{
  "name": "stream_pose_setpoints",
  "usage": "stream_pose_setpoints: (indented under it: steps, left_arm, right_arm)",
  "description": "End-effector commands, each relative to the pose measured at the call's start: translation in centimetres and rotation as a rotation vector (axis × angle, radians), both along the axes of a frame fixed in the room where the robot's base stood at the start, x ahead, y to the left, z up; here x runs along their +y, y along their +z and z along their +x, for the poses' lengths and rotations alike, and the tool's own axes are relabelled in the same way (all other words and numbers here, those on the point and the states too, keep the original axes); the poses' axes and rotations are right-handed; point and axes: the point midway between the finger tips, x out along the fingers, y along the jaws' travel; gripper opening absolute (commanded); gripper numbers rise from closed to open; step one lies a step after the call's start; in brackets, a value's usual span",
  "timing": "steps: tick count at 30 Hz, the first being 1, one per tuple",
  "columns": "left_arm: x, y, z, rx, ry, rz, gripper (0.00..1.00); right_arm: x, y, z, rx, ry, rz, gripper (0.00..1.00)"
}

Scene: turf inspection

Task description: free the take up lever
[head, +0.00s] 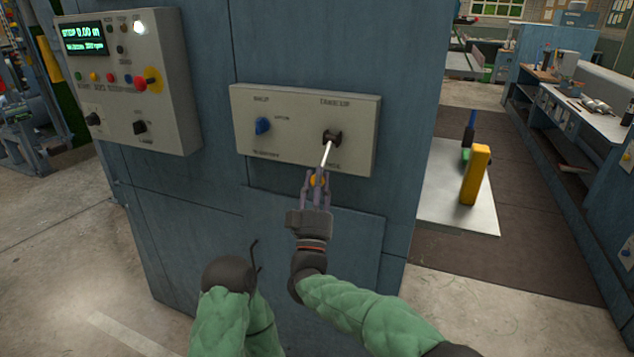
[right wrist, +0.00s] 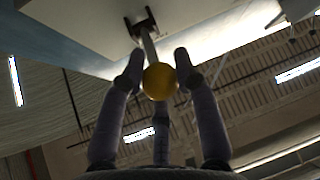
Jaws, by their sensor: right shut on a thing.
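The take-up lever (head: 327,152) is a pale metal rod with a yellow ball knob. It hangs down and slightly left from a black pivot (head: 332,136) on the right of a light grey panel. In the right wrist view the yellow knob (right wrist: 160,81) sits between my fingertips, with the rod rising behind it. My right gripper (head: 319,178) is shut on this knob from below. My left arm shows at the bottom of the head view, but I cannot make out its gripper fingers.
The grey panel (head: 290,145) also carries a blue knob (head: 263,125) on its left. A control box (head: 130,100) with a green display and several buttons is mounted further left on the blue cabinet (head: 210,190). A yellow block (head: 475,175) stands on a pale plate at right.

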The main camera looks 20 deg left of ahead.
Motion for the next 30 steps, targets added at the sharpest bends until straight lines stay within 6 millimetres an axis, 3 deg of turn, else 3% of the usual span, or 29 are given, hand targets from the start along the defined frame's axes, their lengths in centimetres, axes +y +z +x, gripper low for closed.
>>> stream_pose_setpoints:
  steps: [4,5,7,8,20,30]
  left_arm:
    - [0.0,0.0,0.0,0.000,0.000,0.000,0.40]
    - [0.0,0.0,0.0,0.000,0.000,0.000,0.40]
    - [0.0,0.0,0.0,0.000,0.000,0.000,0.40]
    - [0.0,0.0,0.0,0.000,0.000,0.000,0.40]
    - [0.0,0.0,0.0,0.000,0.000,0.000,0.40]
    - [0.0,0.0,0.0,0.000,0.000,0.000,0.40]
  right_arm:
    - [-0.1,-0.3,0.2,0.008,-0.002,-0.003,0.00]
    - [-0.1,-0.3,0.2,0.008,-0.002,-0.003,0.34]
    - [-0.1,-0.3,0.2,0.007,-0.002,-0.001,0.54]
    - [-0.1,-0.3,0.2,0.007,-0.002,-0.001,0.56]
    - [-0.1,-0.3,-0.3,0.001,-0.001,0.001,0.56]
    - [-1.1,-3.9,-4.7,0.003,0.000,-0.002,0.56]
